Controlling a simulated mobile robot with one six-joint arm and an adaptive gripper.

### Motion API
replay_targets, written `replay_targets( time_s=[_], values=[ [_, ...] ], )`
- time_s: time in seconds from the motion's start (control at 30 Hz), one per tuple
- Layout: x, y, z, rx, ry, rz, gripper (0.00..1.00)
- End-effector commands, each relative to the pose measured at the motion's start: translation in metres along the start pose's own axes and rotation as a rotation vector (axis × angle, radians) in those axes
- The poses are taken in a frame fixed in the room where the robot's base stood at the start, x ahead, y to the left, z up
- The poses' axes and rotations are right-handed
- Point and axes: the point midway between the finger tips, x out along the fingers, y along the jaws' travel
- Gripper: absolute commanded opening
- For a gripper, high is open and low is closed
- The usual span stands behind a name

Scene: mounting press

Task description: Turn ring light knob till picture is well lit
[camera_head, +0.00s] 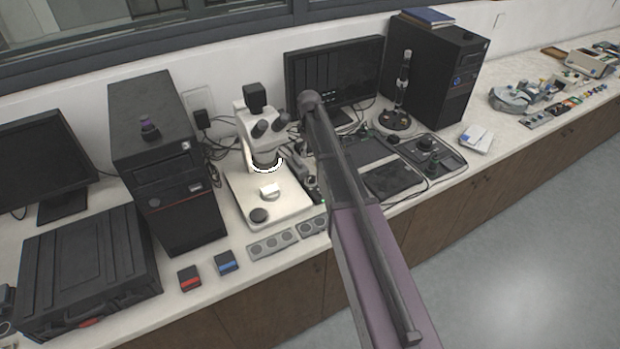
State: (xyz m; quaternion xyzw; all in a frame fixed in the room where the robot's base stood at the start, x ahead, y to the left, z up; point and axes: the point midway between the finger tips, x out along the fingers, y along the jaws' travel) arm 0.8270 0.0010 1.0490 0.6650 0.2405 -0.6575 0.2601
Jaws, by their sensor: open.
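The microscope (252,130) is white with black eyepieces and stands on a pale base (238,190). A bright ring light (266,168) glows under its head, above a small white block (270,191). A round black disc (258,215) sits at the base's front left; I cannot tell whether it is the ring light knob. The monitor (335,72) behind shows a mostly dark screen with a few small marks.
Two black computer towers (165,150) (438,70) flank the microscope. A black case (85,262) lies at the left, with small red (189,278) and blue (226,263) boxes nearby. A black device (432,153) stands right of my arm. Bench space is tight around the microscope.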

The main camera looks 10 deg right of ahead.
Motion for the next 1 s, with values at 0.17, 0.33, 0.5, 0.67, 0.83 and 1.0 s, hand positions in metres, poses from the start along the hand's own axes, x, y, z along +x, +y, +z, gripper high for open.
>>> replay_targets(
  time_s=[0.17, 0.33, 0.5, 0.67, 0.83, 1.0],
  values=[
    [0.013, 0.0, 0.0, 0.0, 0.0, 0.0, 0.8],
    [0.026, -0.001, 0.0, 0.0, 0.0, 0.0, 0.8],
    [0.039, -0.001, -0.001, -0.001, 0.0, 0.0, 0.8],
    [0.051, -0.001, -0.001, -0.001, 0.0, 0.0, 0.8],
    [0.064, -0.001, -0.001, -0.001, 0.0, 0.0, 0.8],
    [0.076, -0.001, -0.001, -0.001, 0.0, 0.0, 0.8]
  ],
)
